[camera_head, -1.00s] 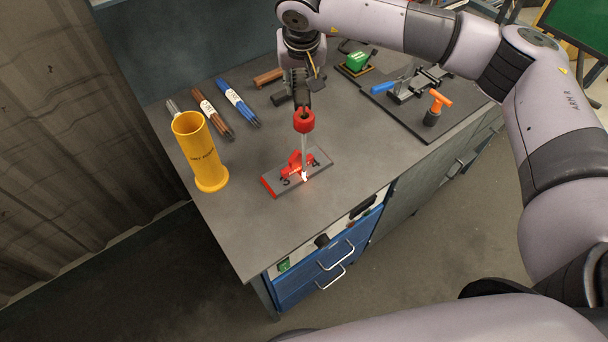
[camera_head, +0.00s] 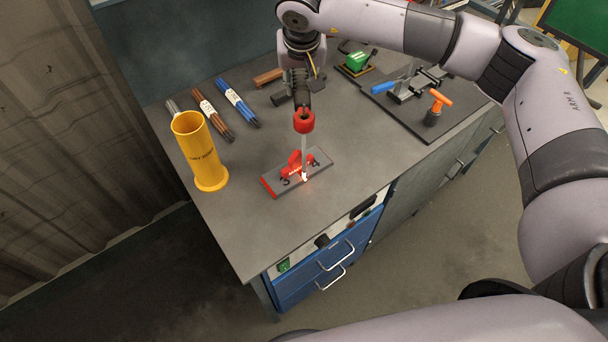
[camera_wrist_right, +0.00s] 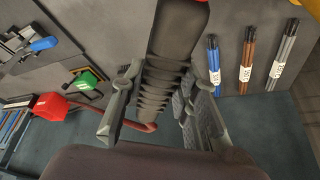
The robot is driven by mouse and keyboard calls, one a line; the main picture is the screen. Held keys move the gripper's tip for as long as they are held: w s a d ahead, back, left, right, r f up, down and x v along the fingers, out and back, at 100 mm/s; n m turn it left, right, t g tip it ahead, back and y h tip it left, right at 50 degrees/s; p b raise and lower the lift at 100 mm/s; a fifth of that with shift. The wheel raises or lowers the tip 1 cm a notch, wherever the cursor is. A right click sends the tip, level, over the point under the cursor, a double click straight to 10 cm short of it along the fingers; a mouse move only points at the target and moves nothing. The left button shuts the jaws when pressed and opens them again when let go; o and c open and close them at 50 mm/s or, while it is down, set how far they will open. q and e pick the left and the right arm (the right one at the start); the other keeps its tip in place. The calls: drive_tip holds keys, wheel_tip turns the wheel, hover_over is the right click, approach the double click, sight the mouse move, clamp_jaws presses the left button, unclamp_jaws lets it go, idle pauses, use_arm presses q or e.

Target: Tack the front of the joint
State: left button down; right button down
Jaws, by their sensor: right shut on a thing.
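My right gripper (camera_head: 302,100) is shut on a welding torch or electrode holder (camera_head: 304,122) with a red head and a dark ribbed handle. The ribbed handle (camera_wrist_right: 168,75) also shows between the fingers in the right wrist view. A thin grey rod points down from the red head. Its tip glows bright at the front edge of the joint on a small grey plate (camera_head: 318,159) with a red end face. A red piece (camera_head: 295,161) stands on the plate, and markings that look like numbers show there. My left gripper is not in view.
A yellow tube container (camera_head: 200,150) stands on the bench left of the plate. Bundles of blue (camera_head: 238,103), brown (camera_head: 212,115) and grey rods lie behind it. A green-topped tool (camera_head: 357,62) and a dark board with a blue-handled clamp (camera_head: 383,87) and an orange-handled tool (camera_head: 440,100) lie right.

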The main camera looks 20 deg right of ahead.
drive_tip(key=shift+r, duration=0.15)
drive_tip(key=shift+r+p, duration=1.3)
drive_tip(key=shift+r, duration=1.65)
drive_tip(key=shift+r+p, duration=0.65)
drive_tip(key=shift+r, duration=0.85)
